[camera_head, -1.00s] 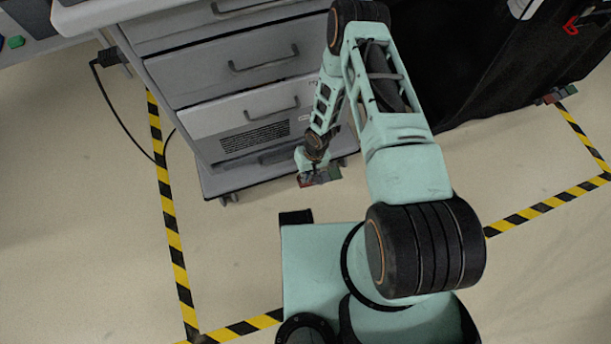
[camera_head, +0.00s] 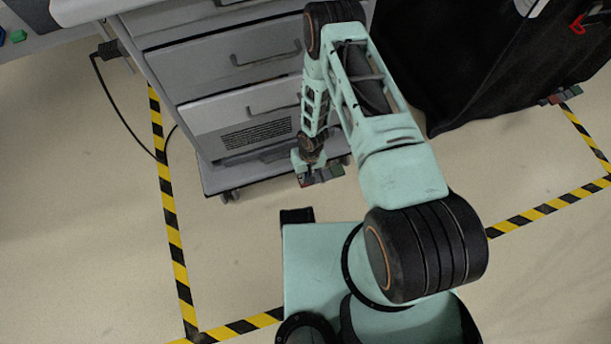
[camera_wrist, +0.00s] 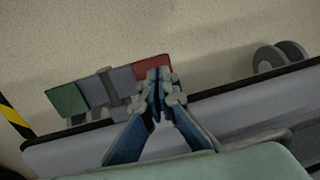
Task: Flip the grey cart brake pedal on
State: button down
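The cart's brake pedal set is low at the cart's front edge, with grey (camera_head: 322,176), red (camera_head: 307,181) and green (camera_head: 337,171) parts. In the wrist view the grey part (camera_wrist: 121,81) sits between the green part (camera_wrist: 65,101) on the left and the red part (camera_wrist: 152,67) on the right. My gripper (camera_wrist: 160,82) has its fingertips together with nothing between them, overlapping the red part in view. I cannot tell whether they touch it. In the head view my gripper is just behind the pedals, largely hidden by my wrist.
The grey drawer cart (camera_head: 240,112) stands over the pedals, with a caster (camera_wrist: 281,55) near its edge. A black-covered cart (camera_head: 470,60) with another pedal set (camera_head: 560,94) stands to the right. A black cable (camera_head: 120,120) runs at left.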

jog(key=shift+s+a+f+b, duration=0.15)
jog(key=shift+a+f+b, duration=0.2)
jog(key=shift+f+b, duration=0.35)
dwell(0.3)
jog(key=shift+a+r+p, duration=0.1)
jog(key=shift+r+p, duration=0.2)
jog(key=shift+r, duration=0.15)
notch_tip(320, 180, up, 13)
jog(key=a+p, duration=0.3)
jog(key=p, duration=0.1)
jog(key=shift+s+f, duration=0.15)
jog(key=shift+s, duration=0.3)
